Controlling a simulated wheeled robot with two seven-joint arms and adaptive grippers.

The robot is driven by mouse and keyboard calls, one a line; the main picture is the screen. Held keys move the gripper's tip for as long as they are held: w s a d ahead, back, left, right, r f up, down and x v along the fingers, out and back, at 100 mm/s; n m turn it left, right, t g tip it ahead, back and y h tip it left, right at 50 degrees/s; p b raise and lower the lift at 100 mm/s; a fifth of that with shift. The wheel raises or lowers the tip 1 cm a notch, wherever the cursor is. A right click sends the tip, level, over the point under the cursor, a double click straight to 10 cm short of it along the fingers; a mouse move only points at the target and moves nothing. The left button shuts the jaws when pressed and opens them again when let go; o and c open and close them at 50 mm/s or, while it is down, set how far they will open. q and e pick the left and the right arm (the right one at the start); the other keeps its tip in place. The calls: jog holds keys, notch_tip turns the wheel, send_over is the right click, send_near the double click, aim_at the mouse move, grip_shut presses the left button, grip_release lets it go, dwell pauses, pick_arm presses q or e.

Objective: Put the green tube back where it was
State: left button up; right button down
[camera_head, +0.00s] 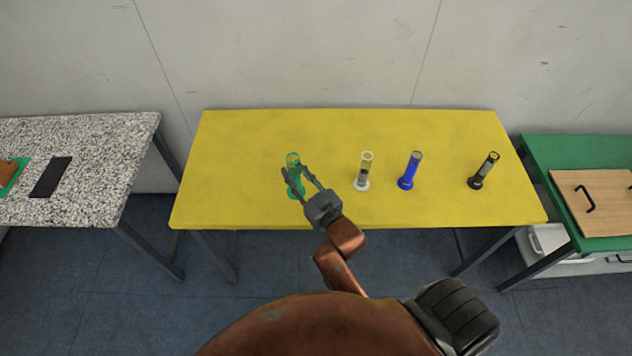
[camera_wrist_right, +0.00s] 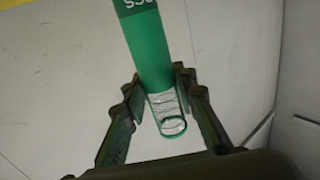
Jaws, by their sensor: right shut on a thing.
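The green tube (camera_head: 293,159) is at the left part of the yellow table (camera_head: 240,150). My right gripper (camera_head: 297,172) has its two fingers around it and is shut on it. The tube looks about upright; I cannot tell whether its base touches the table. In the right wrist view the green tube (camera_wrist_right: 163,60) runs between the fingers of the right gripper (camera_wrist_right: 158,105), its open end near them and a dark label at the top of the picture. My left gripper is not in view.
A white tube (camera_head: 364,171), a blue tube (camera_head: 411,170) and a black tube (camera_head: 484,170) stand to the right on the yellow table. A speckled table (camera_head: 95,170) is at the left and a green table (camera_head: 560,150) at the right. The yellow table's left end is clear.

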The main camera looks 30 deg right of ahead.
pick_arm(q)
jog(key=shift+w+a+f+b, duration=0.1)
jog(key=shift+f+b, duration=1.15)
jog(key=shift+b, duration=0.05)
pick_arm(e)
jog(key=w+d+f, duration=0.6)
jog(key=d+f, duration=0.5)
jog(key=f, duration=0.1)
jog(key=shift+w+d+f, duration=0.3)
jog(key=shift+w+d, duration=0.05)
jog(key=shift+d, duration=0.05)
jog(key=shift+f, duration=0.15)
jog(key=c, duration=1.6)
grip_release()
